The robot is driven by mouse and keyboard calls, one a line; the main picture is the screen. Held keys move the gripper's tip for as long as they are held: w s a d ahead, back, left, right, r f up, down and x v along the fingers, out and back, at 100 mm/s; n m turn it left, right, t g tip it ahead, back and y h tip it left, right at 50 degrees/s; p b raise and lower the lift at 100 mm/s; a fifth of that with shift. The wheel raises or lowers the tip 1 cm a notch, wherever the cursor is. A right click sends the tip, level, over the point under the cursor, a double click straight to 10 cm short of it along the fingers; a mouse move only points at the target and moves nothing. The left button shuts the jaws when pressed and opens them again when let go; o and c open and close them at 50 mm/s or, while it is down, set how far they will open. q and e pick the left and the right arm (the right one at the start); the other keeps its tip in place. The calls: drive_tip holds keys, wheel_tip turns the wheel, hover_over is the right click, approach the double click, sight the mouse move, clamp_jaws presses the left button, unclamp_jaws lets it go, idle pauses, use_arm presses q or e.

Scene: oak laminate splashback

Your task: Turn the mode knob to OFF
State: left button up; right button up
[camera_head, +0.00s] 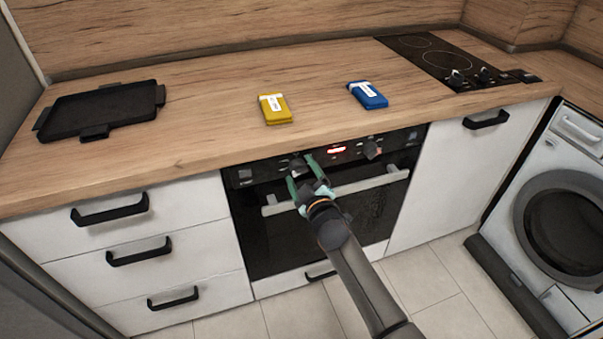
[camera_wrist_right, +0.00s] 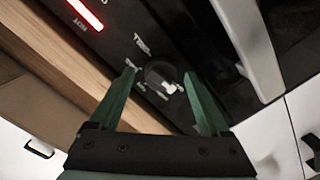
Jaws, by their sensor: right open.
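The oven's control panel (camera_head: 330,152) carries a dark knob (camera_head: 297,168) left of the red display and another knob (camera_head: 372,150) to its right. My right gripper (camera_head: 303,175) is open at the left knob, with one green finger on either side of it. In the right wrist view this round dark knob (camera_wrist_right: 160,75) lies between the fingertips of the gripper (camera_wrist_right: 160,75), with a pale mark near its edge. I cannot tell whether the fingers touch it. The lettering around it is too blurred to read surely. My left gripper is not in view.
The oven door handle (camera_head: 335,190) runs just below the panel, close to my right gripper. The worktop edge overhangs above. A yellow packet (camera_head: 275,108), a blue packet (camera_head: 367,95), a black griddle (camera_head: 100,108) and a hob (camera_head: 450,60) are on the worktop.

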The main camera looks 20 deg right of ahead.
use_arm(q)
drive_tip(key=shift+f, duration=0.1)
use_arm(e)
drive_tip(key=shift+s, duration=0.2)
use_arm(q)
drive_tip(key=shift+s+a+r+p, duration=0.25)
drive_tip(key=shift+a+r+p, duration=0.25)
drive_tip(key=shift+p, duration=0.3)
use_arm(e)
drive_tip(key=s+r, duration=0.1)
drive_tip(key=s, duration=1.1)
drive_tip(key=shift+s+d, duration=0.1)
use_arm(q)
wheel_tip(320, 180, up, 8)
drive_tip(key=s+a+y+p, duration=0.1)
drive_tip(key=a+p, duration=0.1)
drive_tip(key=p, duration=0.7)
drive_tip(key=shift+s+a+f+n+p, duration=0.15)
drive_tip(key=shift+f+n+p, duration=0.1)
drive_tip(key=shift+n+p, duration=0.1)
use_arm(e)
drive_tip(key=s+a+f+m+g+y, duration=0.1)
drive_tip(key=s+f+m+g, duration=0.2)
drive_tip(key=s, duration=0.7)
drive_tip(key=s+f+m+g+y, duration=0.1)
drive_tip(key=s+f+m+g, duration=0.3)
drive_tip(key=s, duration=0.7)
drive_tip(key=shift+s+a+f+g, duration=0.2)
drive_tip(key=shift+a+f+g, duration=0.25)
drive_tip(key=shift+f, duration=0.5)
